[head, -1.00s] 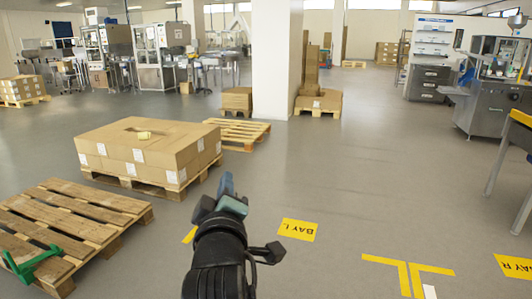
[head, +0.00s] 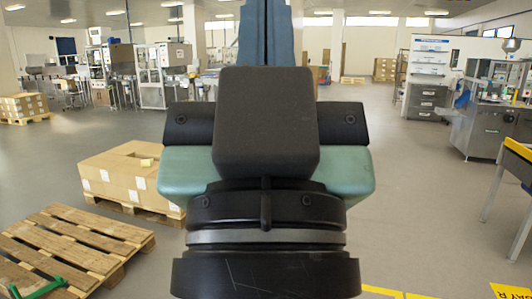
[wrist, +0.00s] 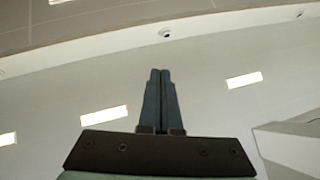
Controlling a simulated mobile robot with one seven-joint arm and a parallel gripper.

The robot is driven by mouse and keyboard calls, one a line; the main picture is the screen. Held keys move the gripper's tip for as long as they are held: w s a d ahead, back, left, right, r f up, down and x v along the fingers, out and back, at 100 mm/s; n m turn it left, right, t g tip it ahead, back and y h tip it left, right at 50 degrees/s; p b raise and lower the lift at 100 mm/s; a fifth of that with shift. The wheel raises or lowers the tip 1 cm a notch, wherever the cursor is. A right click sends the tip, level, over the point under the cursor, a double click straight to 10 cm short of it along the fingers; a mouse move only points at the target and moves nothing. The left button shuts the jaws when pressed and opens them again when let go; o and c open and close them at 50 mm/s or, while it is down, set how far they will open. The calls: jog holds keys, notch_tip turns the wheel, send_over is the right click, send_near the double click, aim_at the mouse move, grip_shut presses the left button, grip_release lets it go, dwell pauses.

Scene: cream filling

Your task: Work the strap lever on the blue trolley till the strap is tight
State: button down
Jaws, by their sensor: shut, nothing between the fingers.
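My gripper (head: 265,30) fills the middle of the head view, raised close to the camera with its fingers pointing up. In the wrist view its two dark fingers (wrist: 160,85) are together with nothing between them, against the ceiling. No blue trolley, strap or strap lever can be made out in either view. My gripper and wrist hide the centre of the head view.
A carton stack (head: 125,178) sits on a pallet at left, with an empty wooden pallet (head: 70,245) in front of it. A green object (head: 38,281) lies at lower left. Machines line the back. A yellow-edged table (head: 510,185) stands at right. Grey floor between is clear.

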notch_tip(320, 180, up, 10)
jog(key=p, duration=0.8)
jog(key=shift+r, duration=0.2)
